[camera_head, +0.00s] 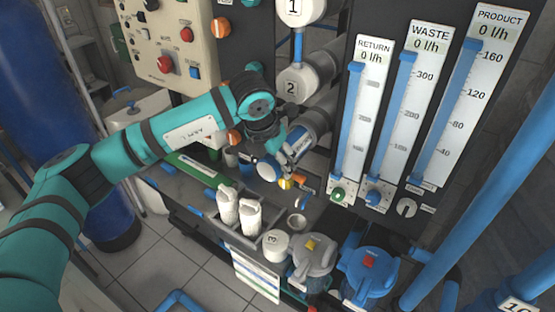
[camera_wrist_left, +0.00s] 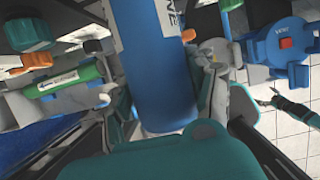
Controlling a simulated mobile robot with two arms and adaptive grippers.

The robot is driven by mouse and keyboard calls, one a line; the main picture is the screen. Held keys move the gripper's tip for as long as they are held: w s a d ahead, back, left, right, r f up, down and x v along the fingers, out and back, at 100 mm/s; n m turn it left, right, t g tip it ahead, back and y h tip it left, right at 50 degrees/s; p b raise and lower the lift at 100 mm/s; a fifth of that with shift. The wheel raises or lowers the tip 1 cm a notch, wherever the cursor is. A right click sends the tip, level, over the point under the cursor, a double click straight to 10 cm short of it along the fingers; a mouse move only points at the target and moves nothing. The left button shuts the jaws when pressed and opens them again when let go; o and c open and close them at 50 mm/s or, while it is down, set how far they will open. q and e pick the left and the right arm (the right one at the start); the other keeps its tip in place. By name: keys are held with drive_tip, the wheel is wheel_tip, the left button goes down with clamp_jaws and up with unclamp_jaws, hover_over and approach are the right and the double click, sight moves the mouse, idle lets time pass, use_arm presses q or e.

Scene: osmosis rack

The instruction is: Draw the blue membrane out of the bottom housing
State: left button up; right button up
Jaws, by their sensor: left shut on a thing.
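The blue membrane (camera_wrist_left: 155,70) is a blue cylinder with a white label. It fills the middle of the left wrist view, between the fingers of my left gripper (camera_wrist_left: 165,95). In the head view, my left gripper (camera_head: 284,158) is at the open front of the bottom housing (camera_head: 318,116), below the housings capped 1 and 2. The membrane's blue and white end (camera_head: 267,168) shows beside the gripper there. A small teal and dark arm end, seemingly my right gripper (camera_wrist_left: 272,97), shows far off in the wrist view.
A white cap marked 3 (camera_head: 275,245) lies on the lower ledge, near two white bottles (camera_head: 238,210) and blue-topped filter housings (camera_head: 368,268). The flow meter panel (camera_head: 402,110) stands right, the control panel (camera_head: 172,45) left.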

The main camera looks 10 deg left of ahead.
use_arm(q)
drive_tip(key=s+a+b, duration=0.3)
drive_tip(key=s+a, duration=0.1)
drive_tip(key=s, duration=0.6)
drive_tip(key=shift+s+a, duration=0.2)
drive_tip(key=shift+s, duration=0.1)
idle(2.1)
drive_tip(key=o, duration=1.6)
drive_tip(key=shift+c, duration=0.2)
drive_tip(key=v, duration=1.2)
